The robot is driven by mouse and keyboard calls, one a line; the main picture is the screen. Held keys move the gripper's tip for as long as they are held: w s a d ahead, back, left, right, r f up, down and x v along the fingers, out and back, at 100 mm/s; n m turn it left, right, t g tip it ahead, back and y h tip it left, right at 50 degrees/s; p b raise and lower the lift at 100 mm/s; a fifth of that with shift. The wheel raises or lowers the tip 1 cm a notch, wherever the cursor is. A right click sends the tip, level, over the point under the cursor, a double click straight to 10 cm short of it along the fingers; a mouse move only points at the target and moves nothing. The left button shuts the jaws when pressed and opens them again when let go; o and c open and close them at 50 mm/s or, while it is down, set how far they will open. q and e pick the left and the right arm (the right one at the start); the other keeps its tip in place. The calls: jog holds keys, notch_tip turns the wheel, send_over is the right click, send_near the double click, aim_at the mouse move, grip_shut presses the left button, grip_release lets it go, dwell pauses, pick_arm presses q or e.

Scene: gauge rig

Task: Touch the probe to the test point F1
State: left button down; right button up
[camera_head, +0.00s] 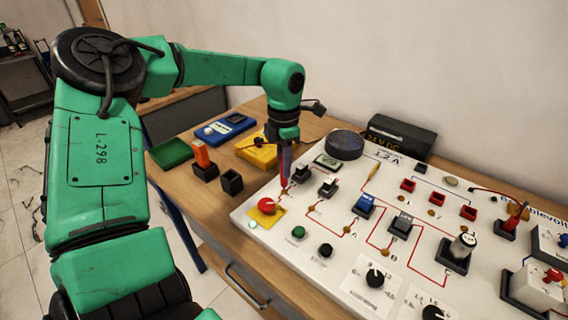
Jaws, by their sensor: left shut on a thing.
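My left gripper (286,146) points down over the left part of the white panel (325,262). It is shut on a slim probe (285,172), whose red lower end points down close to the panel's upper left edge. I cannot tell whether the tip touches the panel. Several small orange-brown test points (347,230) sit along red lines on the panel. The label F1 is too small to read, so I cannot tell which point bears it. My right gripper is not in view.
A red knob on a yellow plate (266,206) and dark switches (302,172) stand near the probe. A round black dial (344,145) is behind. A blue meter (226,128), a green tray (170,153) and an orange item (201,153) in a black holder are left of the panel.

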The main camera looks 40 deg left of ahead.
pick_arm(q)
jog(key=shift+r, duration=0.1)
notch_tip(320, 180, up, 8)
jog(key=p, duration=0.5)
jog(key=shift+p, duration=0.3)
jog(key=shift+f, duration=0.2)
